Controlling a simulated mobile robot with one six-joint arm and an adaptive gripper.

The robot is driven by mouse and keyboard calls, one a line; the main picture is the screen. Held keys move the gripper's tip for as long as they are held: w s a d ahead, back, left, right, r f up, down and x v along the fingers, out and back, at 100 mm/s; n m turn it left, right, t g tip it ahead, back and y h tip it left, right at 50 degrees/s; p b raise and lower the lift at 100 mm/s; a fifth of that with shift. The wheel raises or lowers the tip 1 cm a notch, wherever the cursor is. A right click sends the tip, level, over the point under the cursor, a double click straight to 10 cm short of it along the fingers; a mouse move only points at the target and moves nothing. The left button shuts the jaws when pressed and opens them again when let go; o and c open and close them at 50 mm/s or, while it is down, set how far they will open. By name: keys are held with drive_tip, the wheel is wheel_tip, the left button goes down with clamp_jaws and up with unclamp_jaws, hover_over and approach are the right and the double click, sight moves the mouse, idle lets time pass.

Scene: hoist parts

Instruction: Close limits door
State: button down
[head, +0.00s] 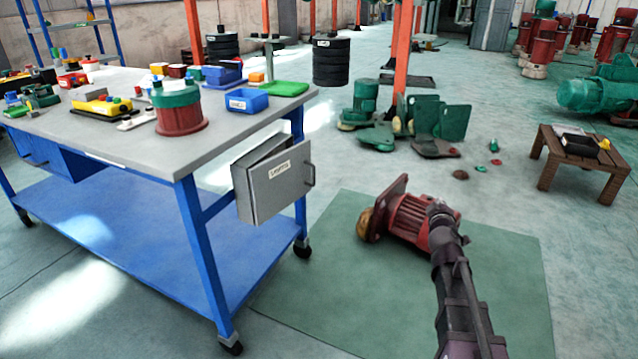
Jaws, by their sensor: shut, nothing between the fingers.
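A grey limits box hangs on the right end of the blue workbench. Its labelled door (281,182) faces right and toward me, with a handle on its right edge. The door stands ajar, with a dark gap along its top between it and the box body (262,152). My gripper (437,209) is at the end of my dark arm, to the right of the door and well apart from it. It is shut and empty, and in the picture it overlaps a red motor; I cannot tell whether they touch.
The red motor (402,216) lies on a green mat (330,290). The workbench (110,140) carries bins and parts. Green castings (435,125) stand behind, and a small wooden table (575,155) is at right. The mat between bench and motor is clear.

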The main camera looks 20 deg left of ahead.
drive_tip(key=s+a+n+g+y+b, duration=0.1)
drive_tip(key=s+a+n+g+y, duration=0.1)
drive_tip(key=a+n+g+y, duration=0.2)
drive_tip(key=s+a+f+n+g+y+b, duration=0.1)
drive_tip(key=s+a+n+g+y, duration=0.2)
drive_tip(key=a+n+y, duration=0.7)
drive_tip(key=a+n+g, duration=0.1)
drive_tip(key=a+n, duration=0.3)
drive_tip(key=a, duration=0.7)
drive_tip(key=shift+f+g, duration=0.15)
drive_tip(key=shift+g, duration=0.15)
drive_tip(key=shift+a, duration=0.1)
approach(310, 173)
drive_tip(key=a, duration=0.1)
drive_tip(key=a+r, duration=0.1)
drive_tip(key=a, duration=0.1)
drive_tip(key=shift+a, duration=0.25)
drive_tip(key=x, duration=0.5)
drive_tip(key=shift+w+r, duration=0.1)
drive_tip(key=shift+w+a+r, duration=0.1)
drive_tip(key=shift+a, duration=0.2)
